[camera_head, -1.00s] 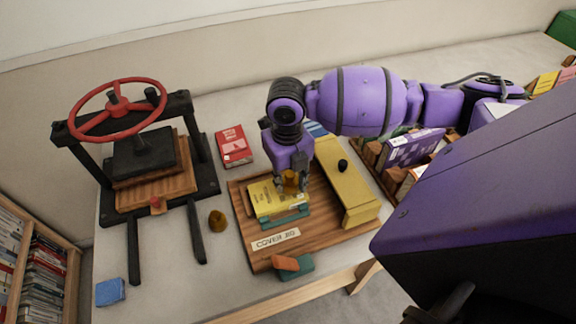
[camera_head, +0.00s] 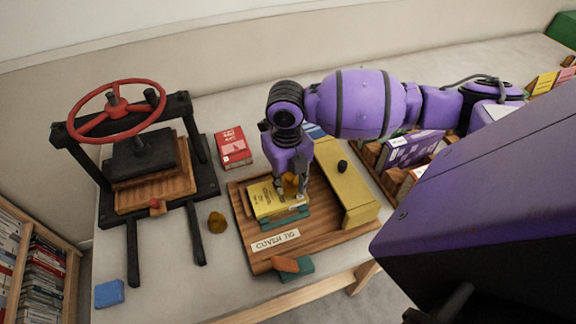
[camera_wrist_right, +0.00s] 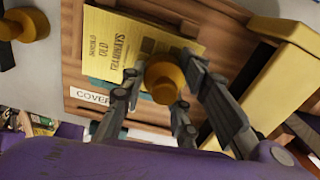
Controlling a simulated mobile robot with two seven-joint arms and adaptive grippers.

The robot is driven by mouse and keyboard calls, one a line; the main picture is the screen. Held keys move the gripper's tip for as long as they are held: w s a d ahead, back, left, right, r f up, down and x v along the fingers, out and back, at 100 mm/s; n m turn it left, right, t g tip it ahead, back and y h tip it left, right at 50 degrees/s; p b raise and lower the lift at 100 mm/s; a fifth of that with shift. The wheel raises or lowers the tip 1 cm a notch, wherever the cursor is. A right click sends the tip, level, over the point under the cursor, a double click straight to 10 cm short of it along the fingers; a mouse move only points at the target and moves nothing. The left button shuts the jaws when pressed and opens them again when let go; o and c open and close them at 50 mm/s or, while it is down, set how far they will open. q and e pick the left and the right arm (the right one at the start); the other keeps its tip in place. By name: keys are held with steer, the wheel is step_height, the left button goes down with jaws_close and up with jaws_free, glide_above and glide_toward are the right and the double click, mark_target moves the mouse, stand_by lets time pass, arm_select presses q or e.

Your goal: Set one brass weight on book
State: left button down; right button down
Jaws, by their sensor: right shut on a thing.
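The yellow book (camera_head: 266,200) lies on teal blocks on the wooden cover jig (camera_head: 245,226). My right gripper (camera_head: 290,192) points down over the book's right part and is shut on a brass weight (camera_head: 291,182). In the right wrist view this weight (camera_wrist_right: 164,80) sits between the fingers, in front of the book (camera_wrist_right: 128,45). I cannot tell whether its underside touches the cover. A second brass weight (camera_head: 217,222) stands on the table left of the jig and shows in the wrist view (camera_wrist_right: 28,25). My left gripper is not in view.
A yellow fence with a black knob (camera_head: 346,186) borders the book's right side. A book press with a red wheel (camera_head: 118,112) stands at left. A red book (camera_head: 233,147) lies behind the jig. A blue block (camera_head: 109,293) lies at front left. Orange and teal pieces (camera_head: 292,266) lie at the jig's front.

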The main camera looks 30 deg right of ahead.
steer(key=shift+f, duration=0.1)
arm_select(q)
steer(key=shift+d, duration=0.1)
arm_select(e)
steer(key=c, duration=1.3)
jaws_free()
steer(key=shift+r+p, duration=1.3)
steer(key=shift+r, duration=1.35)
steer(key=shift+r+p, duration=0.75)
steer(key=shift+r, duration=1.15)
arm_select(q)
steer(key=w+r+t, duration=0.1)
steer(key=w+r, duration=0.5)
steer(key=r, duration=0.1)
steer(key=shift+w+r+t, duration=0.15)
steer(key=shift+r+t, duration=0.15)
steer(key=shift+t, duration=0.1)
arm_select(e)
steer(key=shift+f, duration=0.1)
